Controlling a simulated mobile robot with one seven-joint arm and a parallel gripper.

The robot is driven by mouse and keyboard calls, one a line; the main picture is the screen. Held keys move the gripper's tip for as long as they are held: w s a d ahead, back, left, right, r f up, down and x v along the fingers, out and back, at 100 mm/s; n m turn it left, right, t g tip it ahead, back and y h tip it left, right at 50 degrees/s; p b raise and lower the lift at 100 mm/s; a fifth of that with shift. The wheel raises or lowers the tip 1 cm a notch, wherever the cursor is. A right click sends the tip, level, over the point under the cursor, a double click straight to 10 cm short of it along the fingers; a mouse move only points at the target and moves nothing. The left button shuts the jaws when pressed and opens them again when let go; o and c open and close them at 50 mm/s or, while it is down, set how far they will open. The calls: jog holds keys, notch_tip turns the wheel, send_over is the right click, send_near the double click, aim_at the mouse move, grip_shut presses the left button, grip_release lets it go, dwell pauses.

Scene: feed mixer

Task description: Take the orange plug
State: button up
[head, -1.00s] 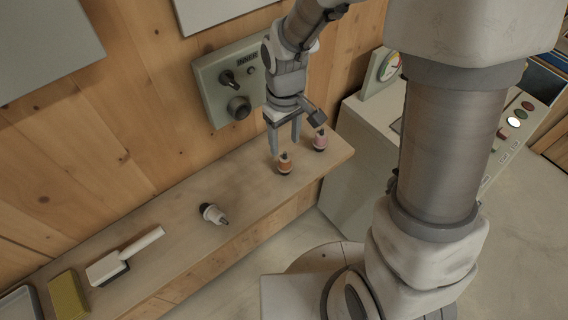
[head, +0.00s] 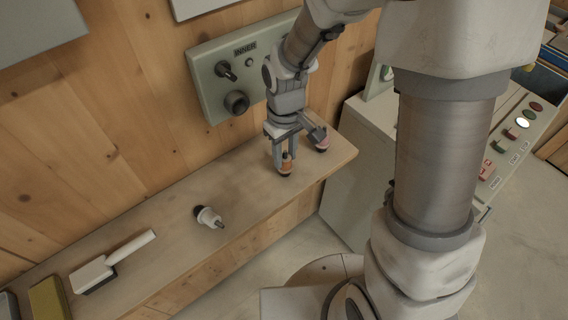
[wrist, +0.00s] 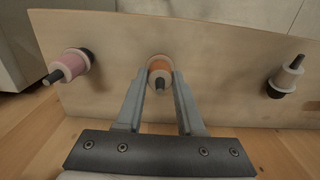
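The orange plug (head: 287,167) stands on the wooden shelf near its right end, with a dark base. It also shows in the wrist view (wrist: 159,66), between the fingertips. My gripper (head: 285,165) points down over it, one finger on each side. In the wrist view my gripper (wrist: 160,75) has its fingertips against the plug's sides, with no clear gap. The plug appears to be still at shelf level. The fingers hide part of its body.
A pink plug (head: 323,144) stands close to the right of my gripper. A white plug (head: 209,217) is on the shelf (head: 170,205) to the left, and a white-handled brush (head: 95,274) lies farther left. A panel (head: 212,85) with knobs is on the wall behind.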

grip_shut()
jog(key=shift+r+p, duration=2.7)
jog(key=shift+r, duration=0.8)
